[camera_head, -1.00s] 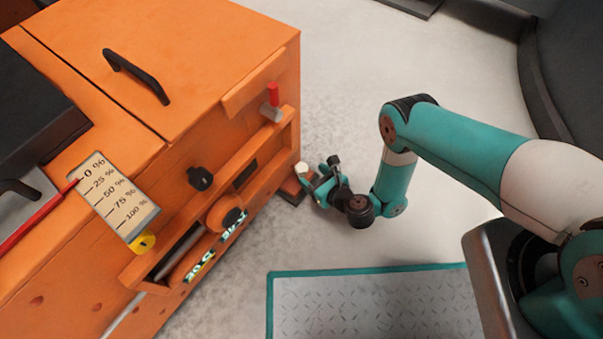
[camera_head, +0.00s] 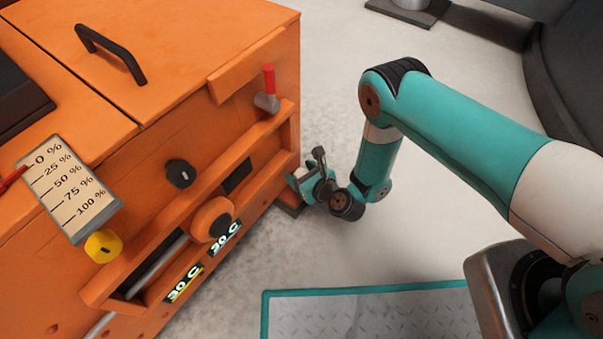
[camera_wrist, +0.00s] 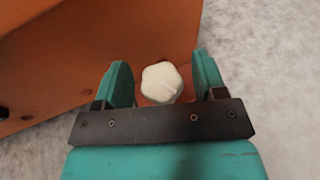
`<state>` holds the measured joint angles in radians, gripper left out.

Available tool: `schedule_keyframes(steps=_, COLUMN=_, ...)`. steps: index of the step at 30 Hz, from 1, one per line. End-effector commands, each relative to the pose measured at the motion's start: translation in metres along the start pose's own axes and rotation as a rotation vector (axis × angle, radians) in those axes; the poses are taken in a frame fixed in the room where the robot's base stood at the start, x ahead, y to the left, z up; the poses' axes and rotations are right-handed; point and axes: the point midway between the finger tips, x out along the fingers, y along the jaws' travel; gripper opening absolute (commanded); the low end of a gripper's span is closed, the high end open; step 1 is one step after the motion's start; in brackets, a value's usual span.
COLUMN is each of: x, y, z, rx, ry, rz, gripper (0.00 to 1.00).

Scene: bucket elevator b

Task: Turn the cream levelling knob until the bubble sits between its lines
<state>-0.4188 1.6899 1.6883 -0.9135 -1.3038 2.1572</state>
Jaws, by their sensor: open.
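The cream knob (camera_wrist: 161,83) shows in the wrist view as a pale, rounded, lobed cap. It sits between the two teal fingers of my gripper (camera_wrist: 164,84), with a gap on each side. My gripper is open and does not visibly touch the knob. In the head view my gripper (camera_head: 308,183) is low beside the near right corner of the orange machine (camera_head: 150,90). There the knob is mostly hidden by the gripper. I cannot make out the bubble or its lines in either view.
The machine's front carries a black knob (camera_head: 181,173), a yellow knob (camera_head: 103,246), a red-handled lever (camera_head: 268,88) and a percent scale (camera_head: 68,190). Two lit displays read 30 C (camera_head: 184,283) and 20 C (camera_head: 225,237). Bare floor (camera_head: 340,70) lies right of the machine.

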Motion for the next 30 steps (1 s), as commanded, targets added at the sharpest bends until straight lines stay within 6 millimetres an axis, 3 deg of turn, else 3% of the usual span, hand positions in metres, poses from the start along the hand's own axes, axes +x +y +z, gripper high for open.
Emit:
schedule_keyframes(steps=2, x=-0.0001, y=-0.0001, z=0.0, rx=0.0, ry=0.0, rz=0.0, gripper=0.6)
schedule_keyframes(steps=6, x=-0.0001, y=-0.0001, z=-0.0001, rx=0.0, ry=0.0, rz=0.0, gripper=0.28)
schedule_keyframes(steps=8, x=-0.0001, y=-0.0001, z=-0.0001, rx=0.0, ry=0.0, rz=0.0, gripper=0.18)
schedule_keyframes(steps=20, x=-0.0011, y=-0.0012, z=0.001, rx=-0.015, ry=0.001, rz=0.039, gripper=0.18)
schedule_keyframes(steps=30, x=-0.0015, y=-0.0027, z=0.003, rx=-0.09, ry=-0.002, rz=0.215, gripper=0.18)
